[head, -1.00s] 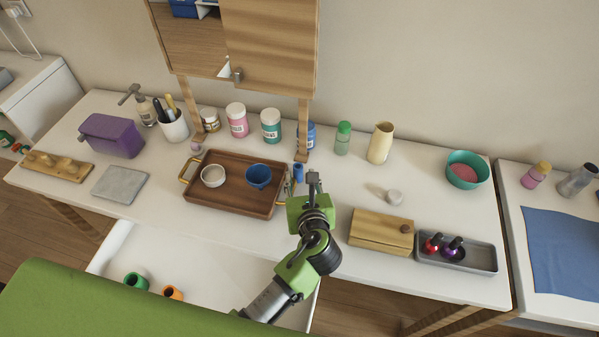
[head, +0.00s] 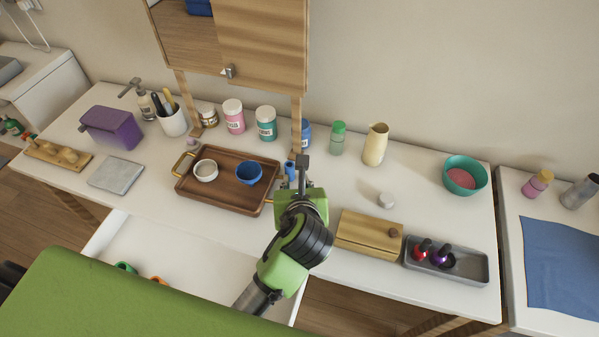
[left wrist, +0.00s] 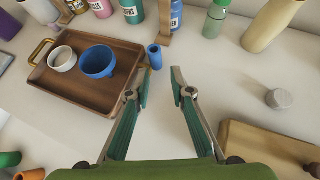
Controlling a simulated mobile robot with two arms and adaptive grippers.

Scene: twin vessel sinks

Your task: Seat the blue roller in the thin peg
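The blue roller (head: 290,170) is a small upright blue cylinder on the white counter, just right of the brown tray. It also shows in the left wrist view (left wrist: 154,56), ahead of the left fingertip. My left gripper (left wrist: 161,76) is open and empty, its fingers apart above the counter and not around the roller. In the head view my left gripper (head: 300,178) is close to the roller, just in front and to the right. A wooden peg board (head: 58,154) lies at the far left; its pegs are too small to tell the thin one. My right gripper is not in view.
The brown tray (head: 225,201) holds a white cup (head: 205,170) and a blue cup (head: 248,173). A wooden box (head: 368,236) and a grey tray (head: 470,275) with bottles stand right. Jars and a cabinet post are behind the roller. An open drawer (head: 150,245) is below the counter.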

